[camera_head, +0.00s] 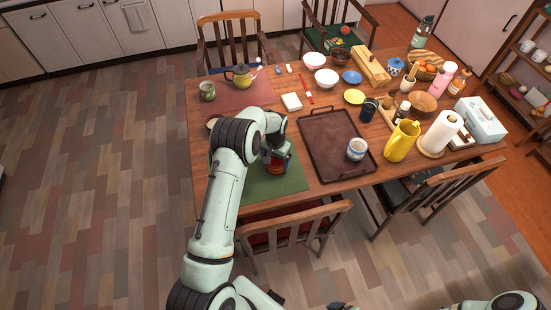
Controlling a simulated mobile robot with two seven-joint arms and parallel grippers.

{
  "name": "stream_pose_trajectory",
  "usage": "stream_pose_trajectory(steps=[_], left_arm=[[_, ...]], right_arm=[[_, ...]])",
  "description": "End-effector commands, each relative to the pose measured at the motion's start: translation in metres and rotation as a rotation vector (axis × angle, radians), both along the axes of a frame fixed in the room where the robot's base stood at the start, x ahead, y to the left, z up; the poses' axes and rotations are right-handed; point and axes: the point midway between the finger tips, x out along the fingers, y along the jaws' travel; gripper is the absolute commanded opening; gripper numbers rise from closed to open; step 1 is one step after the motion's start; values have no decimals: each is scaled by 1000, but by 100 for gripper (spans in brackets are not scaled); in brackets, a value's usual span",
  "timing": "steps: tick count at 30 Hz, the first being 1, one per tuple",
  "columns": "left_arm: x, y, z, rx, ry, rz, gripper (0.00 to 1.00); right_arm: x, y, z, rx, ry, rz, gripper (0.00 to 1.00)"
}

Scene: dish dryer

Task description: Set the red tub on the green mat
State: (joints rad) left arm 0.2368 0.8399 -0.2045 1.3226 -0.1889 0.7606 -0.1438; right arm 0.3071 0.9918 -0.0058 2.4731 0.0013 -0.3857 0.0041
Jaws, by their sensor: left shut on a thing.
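The red tub (274,168) is over the near-left part of the table, mostly covered by my left gripper (276,156). The gripper is shut on it from above. In this view the tub overlaps the green mat (285,187), which lies flat at the near edge of the table. Whether the tub touches the mat or hangs just above it, I cannot tell. My left arm hides the mat's left part. My right gripper is not clearly in view; only parts of my own body show at the bottom edge.
A brown tray (330,140) with a blue-white cup (357,149) lies right of the mat. A yellow pitcher (403,141) stands to the right. A chair (295,225) is at the near edge.

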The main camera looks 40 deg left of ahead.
Motion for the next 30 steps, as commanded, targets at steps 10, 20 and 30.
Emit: stream_pose_trajectory(steps=[10,20,30], left_arm=[[0,0,-3,0,2,0,100],[1,0,25,1,-3,0,100],[0,0,96,0,-2,-1,100]], right_arm=[[-1,0,-1,0,1,-1,100],[-1,0,-1,0,1,-1,100],[-1,0,-1,0,1,-1,100]])
